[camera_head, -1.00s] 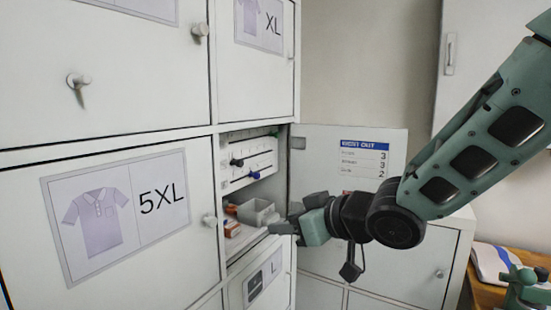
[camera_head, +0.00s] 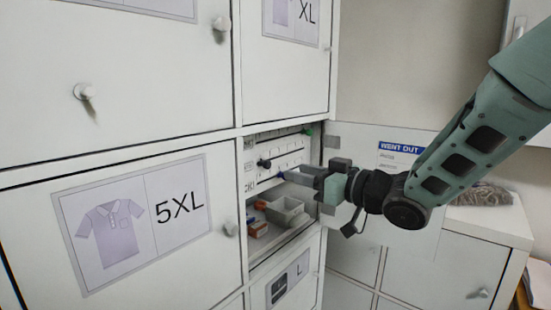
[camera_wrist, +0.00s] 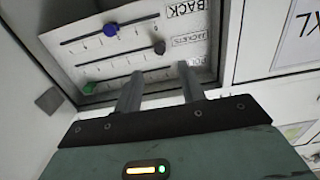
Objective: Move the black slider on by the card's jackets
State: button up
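The black slider (camera_head: 264,163) sits near the label end of the middle track on the white slider panel (camera_head: 296,153). In the wrist view the black slider (camera_wrist: 159,47) is by the "JACKETS" label and ahead of the fingertips. My gripper (camera_head: 296,172) is in front of the panel, to the right of the black slider. In the wrist view my gripper (camera_wrist: 157,76) has its two fingers apart with nothing between them. The card (camera_head: 402,150), headed "WENT OUT", hangs on the open door; my arm hides its figures.
A blue slider (camera_wrist: 111,30) is on the "BACK" track and a green slider (camera_wrist: 89,87) is on the third track. The open door (camera_head: 350,143) stands right of the compartment.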

aim_at(270, 164)
jog(key=p+x, duration=0.2)
jog(key=x, duration=0.6)
jog(key=shift+p, duration=0.4)
grip_shut()
jog(key=shift+w, duration=0.1)
